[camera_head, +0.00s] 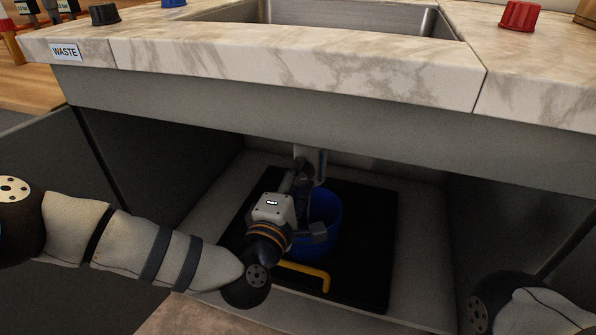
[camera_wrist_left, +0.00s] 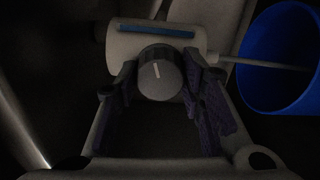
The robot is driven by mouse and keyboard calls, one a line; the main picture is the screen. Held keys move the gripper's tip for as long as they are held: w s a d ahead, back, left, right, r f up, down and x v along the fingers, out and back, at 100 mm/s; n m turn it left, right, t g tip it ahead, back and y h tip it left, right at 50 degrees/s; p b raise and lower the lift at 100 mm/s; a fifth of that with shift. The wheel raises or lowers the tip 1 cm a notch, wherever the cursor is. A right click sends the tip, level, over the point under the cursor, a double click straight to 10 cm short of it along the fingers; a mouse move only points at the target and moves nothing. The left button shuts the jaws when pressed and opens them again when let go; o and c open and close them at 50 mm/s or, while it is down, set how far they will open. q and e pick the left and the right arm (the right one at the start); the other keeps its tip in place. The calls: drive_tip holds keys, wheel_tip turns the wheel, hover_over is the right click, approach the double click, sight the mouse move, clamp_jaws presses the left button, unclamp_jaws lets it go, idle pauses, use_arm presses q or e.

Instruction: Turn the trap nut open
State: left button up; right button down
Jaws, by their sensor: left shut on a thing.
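The trap nut (camera_wrist_left: 160,76) is a round grey knob with a white mark, in the middle of the left wrist view. It sits against a pale pipe body (camera_wrist_left: 125,42) with a blue strip. My left gripper (camera_wrist_left: 162,88) has a finger on each side of the nut and is shut on it. In the head view my left gripper (camera_head: 301,175) is inside the cabinet under the sink, at the pipe, and it hides the nut there. My right gripper is out of the head view; only part of my right arm shows at the lower right.
A blue bucket (camera_head: 329,210) stands below the pipe on a black mat (camera_head: 368,250). A yellow handle (camera_head: 315,271) lies at its front. Cabinet walls close in on both sides, and the counter edge (camera_head: 300,70) overhangs. A red knob (camera_head: 519,16) stands on the counter.

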use_arm(q)
drive_tip(key=m+p, duration=0.2)
drive_tip(key=m, duration=0.2)
drive_tip(key=shift+m, duration=0.3)
drive_tip(key=shift+a+p, duration=0.1)
drive_tip(key=shift+p, duration=0.25)
drive_tip(key=o, duration=1.1)
drive_tip(key=shift+o, duration=0.2)
drive_tip(key=v, duration=1.2)
